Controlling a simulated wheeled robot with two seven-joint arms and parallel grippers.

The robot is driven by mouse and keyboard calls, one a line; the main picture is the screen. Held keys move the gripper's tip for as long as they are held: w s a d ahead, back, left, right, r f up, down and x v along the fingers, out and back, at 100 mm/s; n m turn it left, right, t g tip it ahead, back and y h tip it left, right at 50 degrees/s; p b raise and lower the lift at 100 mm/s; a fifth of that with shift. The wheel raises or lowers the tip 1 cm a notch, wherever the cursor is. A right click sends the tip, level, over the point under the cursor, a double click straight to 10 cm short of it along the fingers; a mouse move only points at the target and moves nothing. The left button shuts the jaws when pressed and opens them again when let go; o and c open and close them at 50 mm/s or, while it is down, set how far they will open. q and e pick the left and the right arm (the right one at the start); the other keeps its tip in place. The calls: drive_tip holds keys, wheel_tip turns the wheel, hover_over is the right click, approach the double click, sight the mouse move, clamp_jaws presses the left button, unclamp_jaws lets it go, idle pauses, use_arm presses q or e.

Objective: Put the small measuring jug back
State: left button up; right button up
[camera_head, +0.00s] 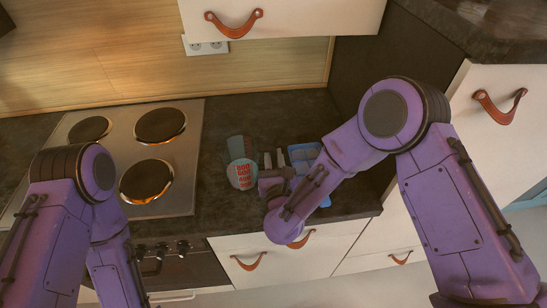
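A small light cup-like vessel with red lettering (242,174), which may be the measuring jug, stands on the dark counter right of the hob. A grey-teal vessel (237,147) is just behind it. My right gripper (273,168) is low over the counter, close to the right side of the lettered vessel.
A blue compartmented tray (305,154) lies right of the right gripper, partly behind my arm. The hob (184,184) with several plates fills the counter at left. A closed upper cabinet (300,18) hangs above. Closed drawers (262,250) with leather pulls are below the counter.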

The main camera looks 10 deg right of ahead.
drive_tip(key=o, duration=0.4)
drive_tip(key=shift+r+p, duration=0.35)
drive_tip(key=shift+p, duration=0.1)
drive_tip(key=s+b, duration=0.1)
drive_tip(key=s+f+b, duration=0.1)
drive_tip(key=s, duration=0.1)
drive_tip(key=shift+s+b, duration=0.3)
drive_tip(key=shift+b, duration=0.05)
drive_tip(key=s+b, duration=0.2)
drive_tip(key=s, duration=0.5)
drive_tip(key=shift+s+a+r+b, duration=0.1)
drive_tip(key=shift+s+r+b, duration=0.1)
drive_tip(key=shift+b, duration=0.2)
drive_tip(key=shift+s+r, duration=0.1)
drive_tip(key=shift+s, duration=0.4)
